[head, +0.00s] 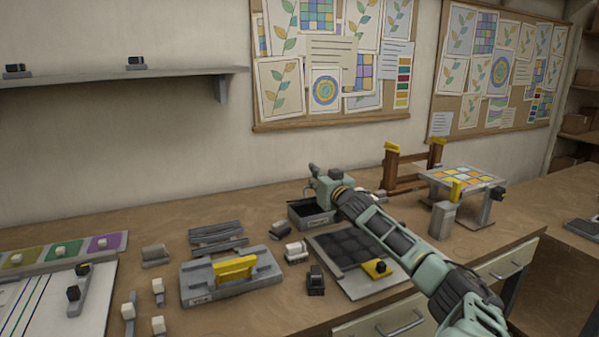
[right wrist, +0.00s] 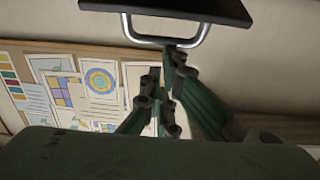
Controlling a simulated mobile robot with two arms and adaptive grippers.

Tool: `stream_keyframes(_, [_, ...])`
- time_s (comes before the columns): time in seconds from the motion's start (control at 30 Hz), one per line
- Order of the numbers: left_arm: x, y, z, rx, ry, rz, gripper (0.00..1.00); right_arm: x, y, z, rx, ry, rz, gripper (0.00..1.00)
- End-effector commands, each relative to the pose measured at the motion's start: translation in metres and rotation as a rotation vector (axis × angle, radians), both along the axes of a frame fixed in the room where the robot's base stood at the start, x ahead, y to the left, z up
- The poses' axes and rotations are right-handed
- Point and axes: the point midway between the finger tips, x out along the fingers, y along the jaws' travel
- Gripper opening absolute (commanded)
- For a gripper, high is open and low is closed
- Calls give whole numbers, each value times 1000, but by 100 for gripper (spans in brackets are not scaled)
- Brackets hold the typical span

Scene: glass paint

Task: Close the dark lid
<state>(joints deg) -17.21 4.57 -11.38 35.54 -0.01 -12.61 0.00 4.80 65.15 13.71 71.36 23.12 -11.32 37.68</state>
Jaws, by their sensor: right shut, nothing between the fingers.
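My right gripper (head: 314,172) is above a small dark box (head: 318,226) in the head view, with its arm reaching in from the lower right. The box seems to have an open top with a dark inside. In the right wrist view a dark flat panel with a metal U-shaped handle (right wrist: 192,40) shows at the top edge; it looks like the dark lid (right wrist: 160,10). The right gripper's fingers (right wrist: 172,60) are shut and empty, close to the handle; I cannot tell whether they touch it. The lid's hinge is hidden. My left gripper is not in view.
A grey holder with a yellow handle (head: 234,268) and several small blocks are at the front left. A stand with coloured tiles (head: 462,178) and a wooden rack (head: 408,172) are at the right. Behind is the wall.

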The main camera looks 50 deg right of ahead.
Motion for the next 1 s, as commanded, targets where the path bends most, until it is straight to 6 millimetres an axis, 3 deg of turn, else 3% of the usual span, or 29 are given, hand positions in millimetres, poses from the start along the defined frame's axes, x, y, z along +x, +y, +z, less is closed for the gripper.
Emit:
stream_keyframes(0.5, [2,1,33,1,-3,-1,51,-28,15,-38,4,7,0,0])
stream_keyframes(1.0, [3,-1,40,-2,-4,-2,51,-35,19,-55,3,9,0,0])
